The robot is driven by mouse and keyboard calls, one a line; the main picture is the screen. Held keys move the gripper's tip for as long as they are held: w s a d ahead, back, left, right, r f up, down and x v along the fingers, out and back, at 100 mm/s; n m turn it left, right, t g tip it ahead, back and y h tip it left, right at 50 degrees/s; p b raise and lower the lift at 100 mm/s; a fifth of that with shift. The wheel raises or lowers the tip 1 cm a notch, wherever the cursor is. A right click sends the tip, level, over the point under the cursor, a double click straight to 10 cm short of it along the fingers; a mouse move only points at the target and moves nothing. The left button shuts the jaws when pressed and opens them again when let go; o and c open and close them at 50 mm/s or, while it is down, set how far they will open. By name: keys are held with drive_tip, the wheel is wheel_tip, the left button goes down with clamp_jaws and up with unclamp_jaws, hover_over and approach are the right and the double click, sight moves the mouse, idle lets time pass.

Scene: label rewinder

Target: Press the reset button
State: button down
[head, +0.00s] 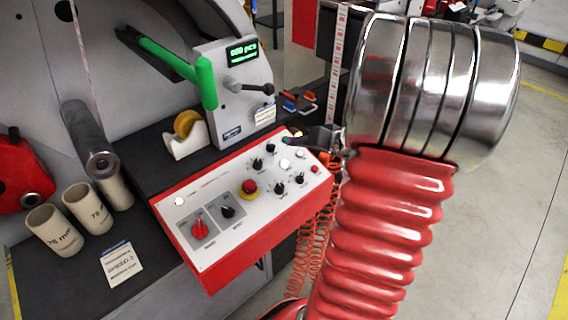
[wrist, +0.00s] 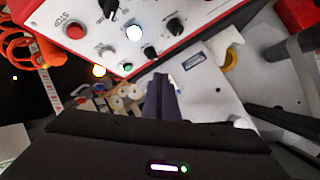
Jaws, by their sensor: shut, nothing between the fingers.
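The control panel (head: 215,205) is a red box with a white sloping face, carrying knobs and buttons. No reset label is readable. A round white button (head: 285,164) sits near its right end, and shows large in the wrist view (wrist: 134,32). A small green button (wrist: 128,67) lies by the panel edge there. A red button (head: 314,169), marked STOP in the wrist view (wrist: 75,31), is nearby. My gripper (head: 300,138) is shut and empty, beyond the panel's far right edge, apart from the white button. Its closed fingers (wrist: 160,95) point toward the panel in the wrist view.
A red mushroom button (head: 249,187) on a yellow base and several black knobs share the panel. A tape dispenser (head: 188,135) and a green-handled lever (head: 205,82) stand behind. Cardboard cores (head: 55,230) stand left. An orange coiled cable (head: 308,255) hangs right of the panel.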

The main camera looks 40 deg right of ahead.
drive_tip(key=shift+w+f, duration=0.35)
drive_tip(key=shift+f, duration=0.85)
drive_tip(key=shift+w+f, duration=0.3)
drive_tip(key=shift+f, duration=0.95)
drive_tip(key=shift+w+f, duration=0.35)
drive_tip(key=shift+f, duration=0.85)
drive_tip(key=shift+f, duration=0.15)
drive_tip(key=shift+w+f, duration=0.1)
drive_tip(key=shift+f, duration=0.15)
drive_tip(key=shift+w+f, duration=0.1)
drive_tip(key=shift+f, duration=0.25)
idle(0.4)
drive_tip(key=shift+s+r, duration=0.25)
drive_tip(key=shift+r, duration=0.55)
drive_tip(key=shift+r, duration=0.1)
drive_tip(key=shift+s+r, duration=0.2)
drive_tip(key=shift+r, duration=0.55)
drive_tip(key=shift+s+r, duration=0.25)
drive_tip(key=shift+r, duration=0.55)
drive_tip(key=shift+s+r, duration=0.2)
drive_tip(key=shift+r, duration=0.55)
